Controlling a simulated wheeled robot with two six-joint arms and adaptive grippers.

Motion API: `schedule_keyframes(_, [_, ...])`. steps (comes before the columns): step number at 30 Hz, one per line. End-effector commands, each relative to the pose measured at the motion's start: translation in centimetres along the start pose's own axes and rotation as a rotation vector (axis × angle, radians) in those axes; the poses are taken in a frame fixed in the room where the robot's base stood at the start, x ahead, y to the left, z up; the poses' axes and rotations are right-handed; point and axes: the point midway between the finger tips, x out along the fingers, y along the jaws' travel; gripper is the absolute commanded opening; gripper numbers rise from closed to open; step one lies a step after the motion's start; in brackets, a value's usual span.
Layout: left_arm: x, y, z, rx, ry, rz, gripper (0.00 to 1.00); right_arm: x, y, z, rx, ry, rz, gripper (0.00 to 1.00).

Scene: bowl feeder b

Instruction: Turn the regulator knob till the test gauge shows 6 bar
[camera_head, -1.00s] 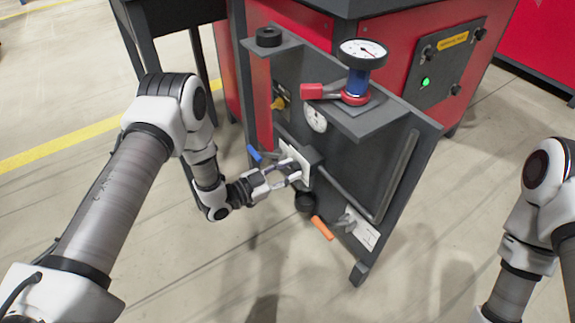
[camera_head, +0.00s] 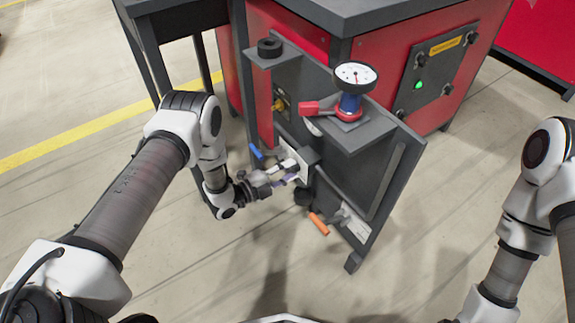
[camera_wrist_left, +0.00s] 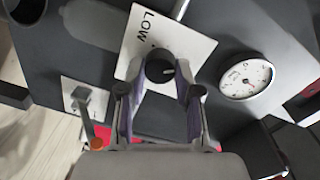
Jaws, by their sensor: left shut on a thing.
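The test gauge (camera_head: 355,76), a white dial on a blue body with a red base, stands on the panel's top shelf. Its needle looks near upright; the numbers are too small to read. The regulator knob (camera_wrist_left: 160,66) is round and black with a light mark, in front of a white plate (camera_wrist_left: 172,30) marked LOW. My left gripper (camera_head: 288,173) is at this plate on the panel's front. In the left wrist view its fingers (camera_wrist_left: 160,82) are shut on the knob from both sides. My right gripper is out of view; only its arm shows.
A smaller dial (camera_wrist_left: 245,79) sits beside the plate. A blue lever (camera_head: 256,152), an orange lever (camera_head: 319,224) and a red handle (camera_head: 309,107) stick out around the panel. Floor in front is clear.

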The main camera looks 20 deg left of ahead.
Motion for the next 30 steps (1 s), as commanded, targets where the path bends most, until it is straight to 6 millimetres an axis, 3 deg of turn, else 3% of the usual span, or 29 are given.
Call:
schedule_keyframes(3, [0.0, -0.3, -0.2, 0.108, -0.005, 0.000, 0.00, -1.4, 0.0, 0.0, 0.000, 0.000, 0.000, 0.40])
schedule_keyframes(15, [0.0, -0.1, -0.1, 0.416, -0.019, -0.003, 0.00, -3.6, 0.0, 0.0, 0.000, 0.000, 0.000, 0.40])
schedule_keyframes(30, [0.0, 0.1, 0.0, 0.533, -0.025, -0.005, 0.00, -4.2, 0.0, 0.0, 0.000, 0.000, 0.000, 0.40])
